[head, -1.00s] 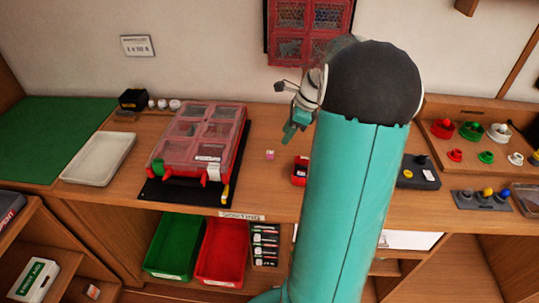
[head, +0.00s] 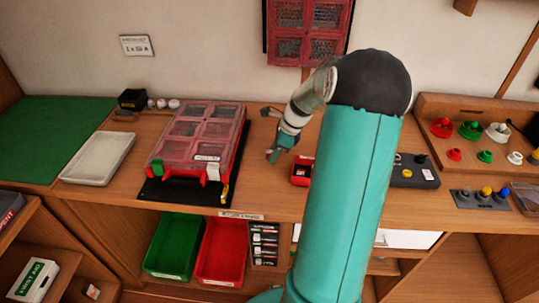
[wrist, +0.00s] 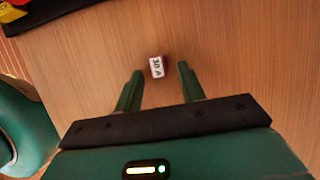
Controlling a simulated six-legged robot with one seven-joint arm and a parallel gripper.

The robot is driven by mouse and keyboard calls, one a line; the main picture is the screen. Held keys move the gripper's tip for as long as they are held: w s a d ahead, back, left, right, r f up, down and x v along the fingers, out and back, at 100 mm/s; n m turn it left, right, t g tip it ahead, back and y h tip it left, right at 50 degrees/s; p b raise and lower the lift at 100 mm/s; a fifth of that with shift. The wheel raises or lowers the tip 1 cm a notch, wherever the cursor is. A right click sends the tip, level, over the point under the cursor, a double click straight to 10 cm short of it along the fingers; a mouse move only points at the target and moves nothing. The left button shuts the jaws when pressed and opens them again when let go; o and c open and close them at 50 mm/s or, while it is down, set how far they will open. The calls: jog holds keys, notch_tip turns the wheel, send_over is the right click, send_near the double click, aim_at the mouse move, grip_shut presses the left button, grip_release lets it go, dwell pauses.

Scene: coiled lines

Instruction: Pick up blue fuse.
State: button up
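A small pinkish block with a white label and dark print, perhaps a fuse (wrist: 157,67), lies on the wooden bench in the wrist view. I see no clearly blue fuse in any view. My gripper (head: 272,156) hangs over the bench, right of the red case, and hides the block in the head view. In the wrist view my gripper (wrist: 160,70) is open, with its green fingers apart. The block appears between the two fingertips, and nothing is held. I cannot tell the exact height of the fingertips above it.
A closed red case (head: 195,143) with a clear lid lies on a black mat (head: 160,192) to the left. A small red box (head: 301,172) sits just right of my gripper. A dark grey control box (head: 415,172) stands farther right. Bare bench surrounds the block.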

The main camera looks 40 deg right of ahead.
grip_shut()
jog(key=shift+r, duration=0.15)
jog(key=shift+r, duration=0.25)
notch_tip(320, 180, up, 2)
jog(key=shift+r, duration=0.1)
jog(key=s+a+r, duration=0.8)
jog(key=s+r, duration=0.2)
jog(key=s, duration=0.1)
jog(key=shift+a, duration=0.25)
jog(key=shift+s, duration=0.15)
